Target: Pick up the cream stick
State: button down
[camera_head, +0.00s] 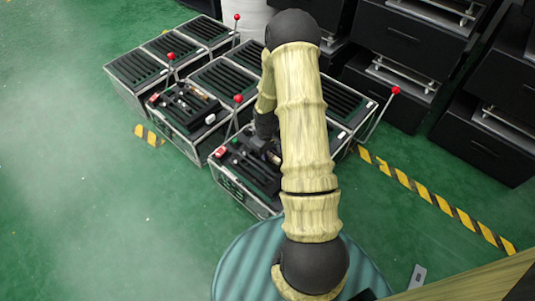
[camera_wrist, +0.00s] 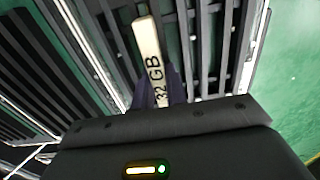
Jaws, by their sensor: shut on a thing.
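The cream stick (camera_wrist: 148,45), marked "32 GB", shows in the wrist view. It points away from my gripper (camera_wrist: 158,88), which is shut on its near end. Behind the stick are dark slats of a box. I cannot tell whether the stick is clear of the box or still touches it. In the head view my gripper (camera_head: 266,128) is over the near box (camera_head: 245,198) and mostly hidden by my arm. The stick cannot be made out there.
Several slatted boxes with red-knobbed levers (camera_head: 171,56) stand close together on the green floor (camera_head: 80,220). Black drawer units (camera_head: 405,35) line the back right. Yellow-black tape (camera_head: 440,205) marks the floor. Open floor lies at the left.

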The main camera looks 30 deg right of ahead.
jog(key=shift+r, duration=0.1)
notch_tip(320, 180, up, 10)
jog(key=p, duration=0.6)
jog(key=shift+p, duration=0.3)
jog(key=w+a+r+m+p, duration=0.1)
jog(key=a+r+m+p, duration=0.1)
jog(key=a+r+p, duration=0.4)
jog(key=w+a+r+m+p, duration=0.2)
jog(key=a+r+p, duration=0.5)
jog(key=r, duration=0.5)
jog(key=shift+w+a+r, duration=0.2)
jog(key=shift+w+r, duration=0.05)
jog(key=shift+w, duration=0.05)
